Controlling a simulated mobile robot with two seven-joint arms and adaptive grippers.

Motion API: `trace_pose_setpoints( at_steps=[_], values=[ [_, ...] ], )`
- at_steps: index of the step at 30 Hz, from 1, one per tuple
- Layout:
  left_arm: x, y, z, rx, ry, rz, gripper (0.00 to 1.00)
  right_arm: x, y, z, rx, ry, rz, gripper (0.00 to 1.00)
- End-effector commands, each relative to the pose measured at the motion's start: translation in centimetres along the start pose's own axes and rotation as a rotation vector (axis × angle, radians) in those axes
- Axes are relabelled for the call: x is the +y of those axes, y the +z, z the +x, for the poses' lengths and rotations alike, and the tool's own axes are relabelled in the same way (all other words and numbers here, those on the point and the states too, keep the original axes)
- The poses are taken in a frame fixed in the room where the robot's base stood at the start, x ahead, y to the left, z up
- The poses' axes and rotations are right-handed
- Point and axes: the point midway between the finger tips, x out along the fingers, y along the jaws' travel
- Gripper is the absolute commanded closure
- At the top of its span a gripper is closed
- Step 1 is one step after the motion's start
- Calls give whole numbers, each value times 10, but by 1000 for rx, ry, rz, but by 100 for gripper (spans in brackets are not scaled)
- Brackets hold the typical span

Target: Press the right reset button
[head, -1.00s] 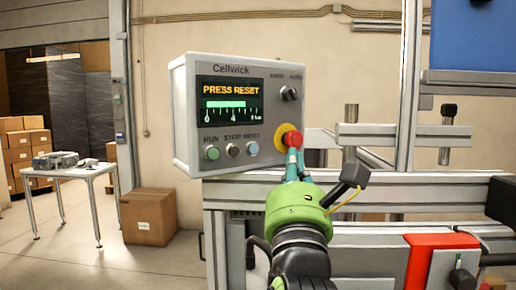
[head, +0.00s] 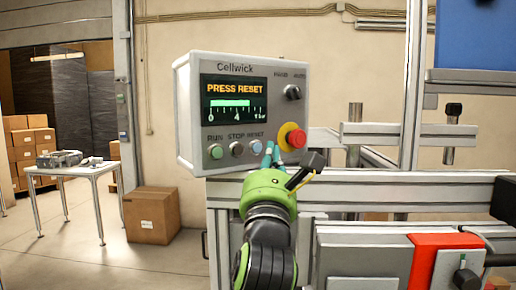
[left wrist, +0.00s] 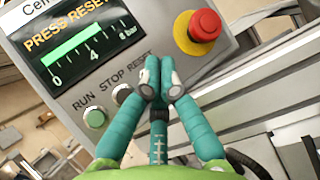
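A grey Cellwick control box (head: 187,125) has a screen (head: 234,98) reading "PRESS RESET". My left gripper (head: 271,152) is just right of the RESET button. In the left wrist view its teal fingertips (left wrist: 160,76) are together, empty, below the RESET label, hiding that button. I cannot tell whether they touch the panel. My right gripper is not in view.
Below and right of the box runs an aluminium frame (head: 400,190) with a red block (head: 440,258). A dark knob (head: 292,92) is on the panel's upper right. A white table (head: 68,170) and a cardboard box (head: 151,214) stand on the floor at left.

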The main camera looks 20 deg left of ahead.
Motion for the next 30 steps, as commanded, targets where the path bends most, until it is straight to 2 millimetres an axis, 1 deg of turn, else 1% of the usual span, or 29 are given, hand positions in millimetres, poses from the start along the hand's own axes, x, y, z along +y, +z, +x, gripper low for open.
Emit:
trace_pose_setpoints(
  at_steps=[3, 7, 30],
  values=[
    [6, -4, 7, 0, 1, 1, 100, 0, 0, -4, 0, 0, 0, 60],
    [8, -7, 10, 0, 0, -1, 100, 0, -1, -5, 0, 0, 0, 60],
    [8, -8, 11, -1, 0, -1, 100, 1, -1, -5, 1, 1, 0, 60]
  ],
)
